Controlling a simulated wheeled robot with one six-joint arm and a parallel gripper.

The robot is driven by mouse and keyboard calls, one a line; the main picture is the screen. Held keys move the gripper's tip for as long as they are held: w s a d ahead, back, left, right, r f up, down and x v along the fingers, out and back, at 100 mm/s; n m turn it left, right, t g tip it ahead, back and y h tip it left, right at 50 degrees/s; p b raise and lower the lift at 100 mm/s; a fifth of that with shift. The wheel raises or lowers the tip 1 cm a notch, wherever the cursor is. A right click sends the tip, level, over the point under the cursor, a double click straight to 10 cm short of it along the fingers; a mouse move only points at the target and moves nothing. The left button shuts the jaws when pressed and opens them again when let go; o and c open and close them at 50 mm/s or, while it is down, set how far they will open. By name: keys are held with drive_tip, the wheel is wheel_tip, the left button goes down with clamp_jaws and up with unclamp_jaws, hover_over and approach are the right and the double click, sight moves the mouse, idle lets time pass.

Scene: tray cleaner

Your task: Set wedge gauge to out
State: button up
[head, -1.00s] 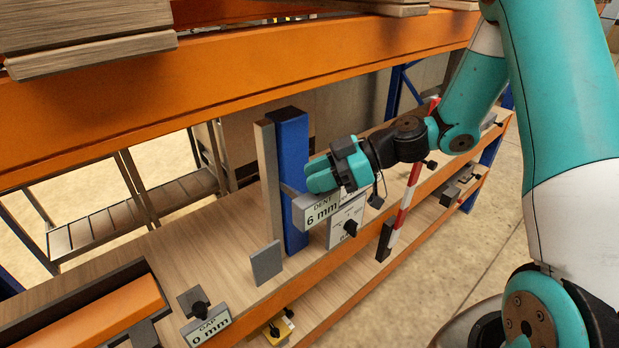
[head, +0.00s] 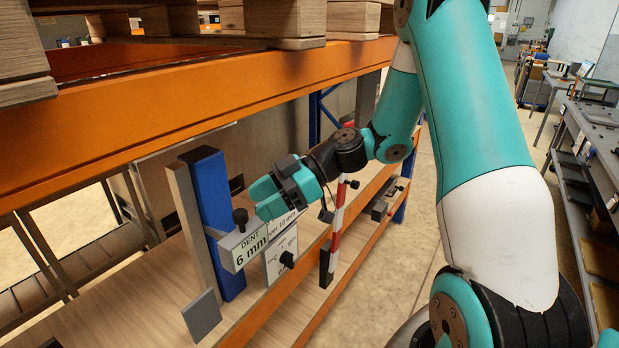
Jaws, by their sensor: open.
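A grey gauge bar with a white label reading "DENT 6 mm" (head: 250,250) is set against a blue upright (head: 213,215). A black knob (head: 240,218) stands on the bar. No part is marked as the wedge gauge, so I cannot tell for certain which it is. My gripper (head: 262,198), with teal fingers, is just right of the knob and above the label. Its fingers are open and hold nothing visible.
An orange beam (head: 200,95) runs above the work area, with wooden blocks on top. A grey plate (head: 202,315) stands on the wooden shelf (head: 130,305). A red-and-white striped post (head: 337,215) is right of the gauge. Open floor lies further right.

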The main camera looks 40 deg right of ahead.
drive_tip(key=v, duration=1.2)
drive_tip(key=shift+d, duration=0.35)
drive_tip(key=shift+r+b, duration=0.15)
drive_tip(key=shift+b, duration=0.15)
drive_tip(key=s+a+f+m+g+h+b, duration=0.1)
drive_tip(key=s+a+m+g+h+b, duration=0.25)
drive_tip(key=a, duration=1.25)
drive_tip(key=s+a+f+m+h, duration=0.2)
drive_tip(key=s+a+m+h, duration=0.2)
drive_tip(key=s, duration=0.9)
drive_tip(key=shift+a+h, duration=0.65)
drive_tip(key=shift+a, duration=0.05)
